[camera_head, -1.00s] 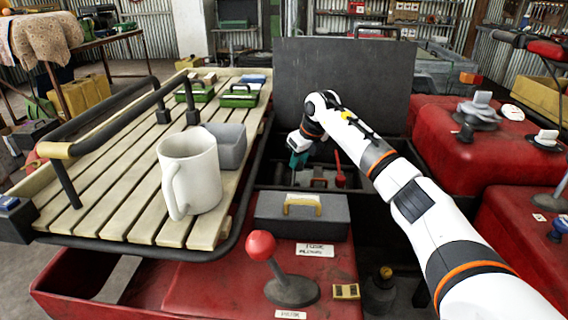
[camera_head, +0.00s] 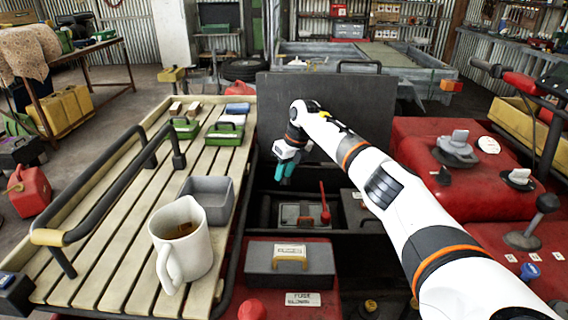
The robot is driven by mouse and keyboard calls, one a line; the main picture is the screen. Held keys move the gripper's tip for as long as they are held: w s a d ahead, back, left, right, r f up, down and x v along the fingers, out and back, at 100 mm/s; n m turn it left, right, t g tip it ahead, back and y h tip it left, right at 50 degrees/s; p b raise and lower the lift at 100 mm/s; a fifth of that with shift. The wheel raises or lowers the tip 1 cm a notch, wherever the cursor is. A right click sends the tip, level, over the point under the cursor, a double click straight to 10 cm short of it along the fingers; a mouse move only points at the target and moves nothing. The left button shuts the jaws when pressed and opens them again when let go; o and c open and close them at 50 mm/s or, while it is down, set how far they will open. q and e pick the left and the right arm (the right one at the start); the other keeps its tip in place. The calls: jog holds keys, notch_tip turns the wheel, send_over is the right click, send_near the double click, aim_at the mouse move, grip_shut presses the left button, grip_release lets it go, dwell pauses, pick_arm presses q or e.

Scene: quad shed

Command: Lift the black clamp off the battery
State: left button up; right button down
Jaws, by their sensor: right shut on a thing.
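The battery (camera_head: 292,216) sits low in a dark open bay at the middle of the machine, its top partly light grey. A red clamp (camera_head: 325,208) stands at its right side. My right gripper (camera_head: 284,174), with teal fingers, is above and a little left of the battery, pointing down, apart from its top. The gripper is shut on the black clamp, which is too small and dark to make out against the bay. My left gripper is not in view.
A raised dark panel (camera_head: 335,110) stands behind the bay. A grey box (camera_head: 290,265) sits in front of it. A slatted rack (camera_head: 118,235) on the left carries a white mug (camera_head: 184,245) and a grey tray (camera_head: 212,192). Red bodywork (camera_head: 425,150) lies to the right.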

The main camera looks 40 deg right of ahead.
jog(key=shift+w+d+r+p, duration=0.2)
jog(key=shift+d+r+p, duration=0.15)
jog(key=shift+d, duration=0.35)
jog(key=shift+f, duration=0.1)
jog(key=c, duration=1.5)
grip_release()
jog(key=o, duration=0.4)
jog(key=shift+d+f, duration=0.2)
jog(key=shift+d, duration=0.15)
jog(key=shift+a, duration=0.1)
jog(key=shift+w+a+r, duration=0.1)
